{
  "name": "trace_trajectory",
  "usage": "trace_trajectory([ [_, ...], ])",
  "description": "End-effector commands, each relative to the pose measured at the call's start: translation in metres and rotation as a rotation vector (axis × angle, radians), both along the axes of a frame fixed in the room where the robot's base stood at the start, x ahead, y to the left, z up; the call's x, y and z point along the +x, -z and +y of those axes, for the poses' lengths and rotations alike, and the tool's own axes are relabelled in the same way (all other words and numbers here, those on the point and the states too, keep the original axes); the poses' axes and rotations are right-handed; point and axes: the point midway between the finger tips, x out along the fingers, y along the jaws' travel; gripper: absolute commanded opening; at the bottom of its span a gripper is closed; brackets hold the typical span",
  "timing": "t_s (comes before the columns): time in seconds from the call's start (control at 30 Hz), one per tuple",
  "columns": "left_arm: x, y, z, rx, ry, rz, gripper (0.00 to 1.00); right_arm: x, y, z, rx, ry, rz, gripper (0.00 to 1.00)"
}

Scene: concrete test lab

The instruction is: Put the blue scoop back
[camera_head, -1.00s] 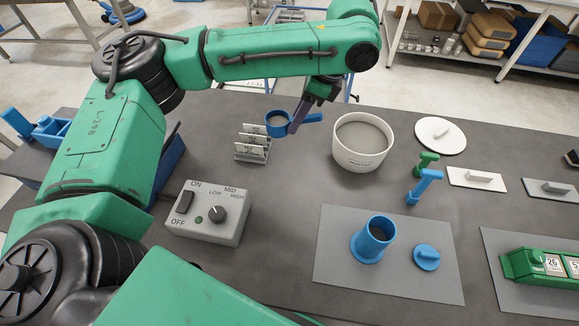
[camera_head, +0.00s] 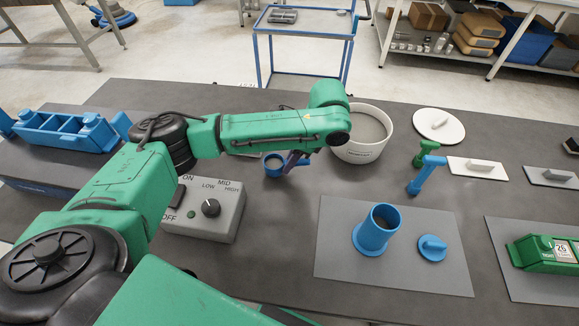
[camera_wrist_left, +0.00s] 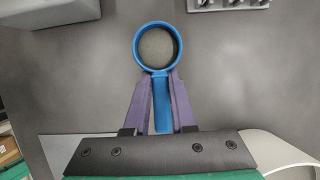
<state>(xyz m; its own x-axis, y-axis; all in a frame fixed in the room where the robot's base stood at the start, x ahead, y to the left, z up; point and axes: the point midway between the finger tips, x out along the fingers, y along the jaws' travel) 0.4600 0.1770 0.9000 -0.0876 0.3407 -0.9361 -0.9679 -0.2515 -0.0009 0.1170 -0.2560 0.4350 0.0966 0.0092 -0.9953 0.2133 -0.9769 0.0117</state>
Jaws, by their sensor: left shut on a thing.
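The blue scoop (camera_head: 274,165) is in my left gripper (camera_head: 294,160), beside the white bowl and behind the control box. In the left wrist view, the purple fingers of my left gripper (camera_wrist_left: 161,90) are shut on the scoop's straight handle. The round cup of the scoop (camera_wrist_left: 139,50) points away from the fingers, with its opening towards the camera. Its inside looks grey-brown; I cannot tell whether it holds anything. My green forearm hides part of the table behind the scoop. My right gripper is not in view.
A white bowl (camera_head: 358,152) of grey material stands right of the gripper. The control box (camera_head: 222,218) is in front. A blue cup (camera_head: 368,236) and blue cap (camera_head: 432,248) are on a grey mat (camera_head: 335,262).

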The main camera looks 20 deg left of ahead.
Motion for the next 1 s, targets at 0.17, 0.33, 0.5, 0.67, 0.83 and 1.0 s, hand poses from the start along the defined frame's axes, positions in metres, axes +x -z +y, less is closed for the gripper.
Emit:
trace_trajectory([
  [0.17, 0.0, 0.016, 0.0, 0.001, 0.001, -0.003, 0.0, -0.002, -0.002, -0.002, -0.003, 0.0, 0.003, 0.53],
  [0.33, 0.0, 0.016, 0.0, 0.0, 0.0, -0.001, 0.0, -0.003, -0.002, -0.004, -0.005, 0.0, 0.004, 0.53],
  [0.5, 0.0, 0.018, 0.0, 0.0, 0.0, -0.001, 0.53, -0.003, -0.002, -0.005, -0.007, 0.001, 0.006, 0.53],
  [0.67, 0.0, 0.018, 0.0, 0.0, 0.0, -0.001, 0.53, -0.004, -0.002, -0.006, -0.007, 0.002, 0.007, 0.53],
  [0.83, 0.0, 0.017, 0.0, 0.0, 0.001, -0.002, 0.53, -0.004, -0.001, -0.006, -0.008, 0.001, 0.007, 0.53],
  [1.0, 0.002, -0.001, -0.007, -0.002, 0.001, -0.003, 0.53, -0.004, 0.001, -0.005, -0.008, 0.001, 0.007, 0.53],
])
